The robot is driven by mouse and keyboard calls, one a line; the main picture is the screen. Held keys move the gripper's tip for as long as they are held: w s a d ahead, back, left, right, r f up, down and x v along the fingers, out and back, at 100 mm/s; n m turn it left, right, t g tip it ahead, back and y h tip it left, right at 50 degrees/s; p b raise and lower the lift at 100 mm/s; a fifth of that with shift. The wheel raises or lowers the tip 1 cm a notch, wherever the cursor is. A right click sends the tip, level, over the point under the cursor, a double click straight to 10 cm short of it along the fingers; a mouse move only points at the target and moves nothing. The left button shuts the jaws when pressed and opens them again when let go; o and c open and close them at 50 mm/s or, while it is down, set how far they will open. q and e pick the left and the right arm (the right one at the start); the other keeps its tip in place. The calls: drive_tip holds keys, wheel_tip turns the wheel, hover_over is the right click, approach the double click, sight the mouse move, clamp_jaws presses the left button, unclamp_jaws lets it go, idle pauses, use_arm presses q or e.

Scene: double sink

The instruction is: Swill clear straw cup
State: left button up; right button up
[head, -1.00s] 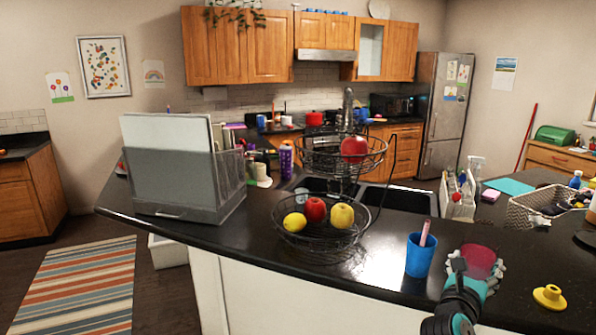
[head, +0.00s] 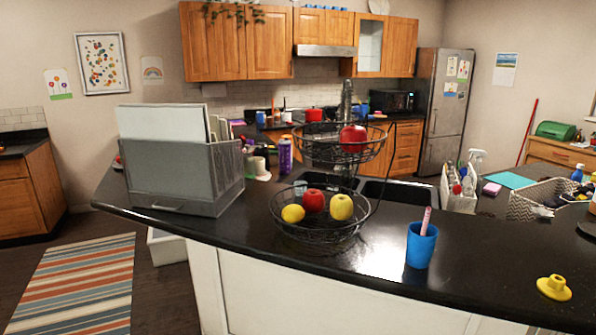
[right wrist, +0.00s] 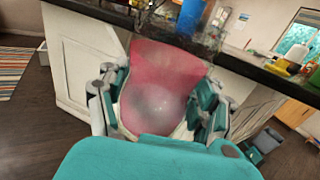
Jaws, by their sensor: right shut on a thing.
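A translucent pink-red cup (right wrist: 162,90) fills the middle of the right wrist view. The fingers of my right gripper (right wrist: 160,105) are closed around its two sides. The cup is off the counter, in front of and below the counter's edge in that view. I see no straw in it, and cannot tell what is inside. The head view shows neither the cup nor my right gripper. The black double sink (head: 395,196) is set in the counter behind the fruit basket. My left gripper is in neither current view.
A blue cup (head: 421,245) with a pink stick stands on the dark counter (head: 480,265), near a yellow lid-like piece (head: 554,288). A tiered wire fruit basket (head: 318,225) and a grey file holder (head: 185,175) stand to the left. Counter between blue cup and yellow piece is clear.

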drive_tip(key=s, duration=0.1)
drive_tip(key=s+a, duration=0.1)
drive_tip(key=s, duration=0.1)
drive_tip(key=shift+a+n+y, duration=0.2)
drive_tip(key=shift+n+y, duration=0.1)
drive_tip(key=shift+y, duration=0.1)
drive_tip(key=w, duration=1)
drive_tip(key=s, duration=1)
drive_tip(key=shift+s+a, duration=0.15)
drive_tip(key=shift+s, duration=0.2)
idle(1.9)
